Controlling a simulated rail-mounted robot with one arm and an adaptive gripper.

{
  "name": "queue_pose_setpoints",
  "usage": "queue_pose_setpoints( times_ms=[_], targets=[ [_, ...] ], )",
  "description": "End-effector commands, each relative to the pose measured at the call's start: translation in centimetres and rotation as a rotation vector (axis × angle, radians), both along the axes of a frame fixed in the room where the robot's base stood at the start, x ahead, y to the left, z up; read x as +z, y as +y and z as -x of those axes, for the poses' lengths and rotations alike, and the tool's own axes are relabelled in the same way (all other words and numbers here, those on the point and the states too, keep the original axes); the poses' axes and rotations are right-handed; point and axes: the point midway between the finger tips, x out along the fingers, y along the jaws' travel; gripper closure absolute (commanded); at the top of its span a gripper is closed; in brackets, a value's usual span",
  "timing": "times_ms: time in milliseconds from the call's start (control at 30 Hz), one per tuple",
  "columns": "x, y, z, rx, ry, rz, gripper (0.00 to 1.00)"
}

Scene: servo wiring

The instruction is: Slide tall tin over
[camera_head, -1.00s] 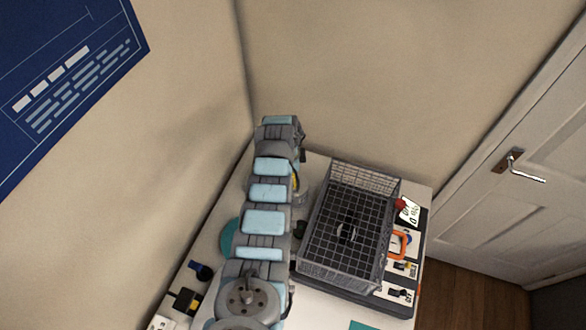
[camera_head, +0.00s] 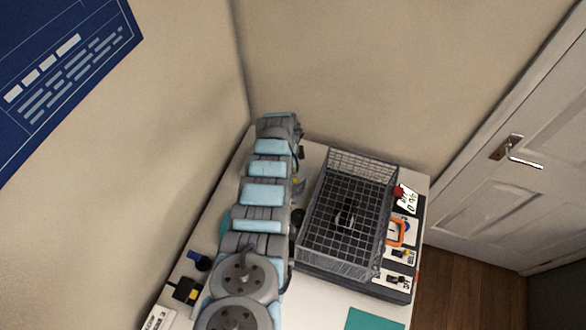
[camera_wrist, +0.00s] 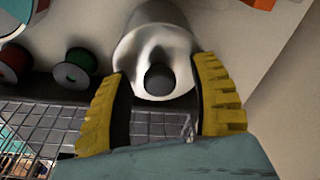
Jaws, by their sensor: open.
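The tall tin (camera_wrist: 150,42) is a pale grey, shiny cylinder at the top middle of the wrist view. Its near end shows a bright hollow with a dark round shape inside. My gripper (camera_wrist: 160,80) is open, with one yellow-padded finger on each side of the tin's near end. I cannot tell whether either finger touches it. In the head view my arm hides most of the gripper and the tin; only a bit of yellow finger (camera_head: 298,184) shows beside the arm.
A wire basket (camera_head: 318,215) stands close to the right of my arm. A green spool (camera_wrist: 74,70) and a red spool (camera_wrist: 12,62) lie left of the tin. An orange clamp-like thing (camera_head: 397,232) and labelled cards lie right of the basket. A wall stands behind the table.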

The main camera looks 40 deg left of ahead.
Motion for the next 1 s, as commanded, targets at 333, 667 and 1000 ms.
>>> queue_pose_setpoints(
  times_ms=[333,667,1000],
  targets=[
    [-0.02,-0.02,0.00,0.000,0.000,0.000,0.70],
    [-0.05,-0.04,0.00,0.000,0.000,0.000,1.00],
    [-0.12,-0.43,-0.21,-0.005,0.000,0.000,1.00]
  ],
)
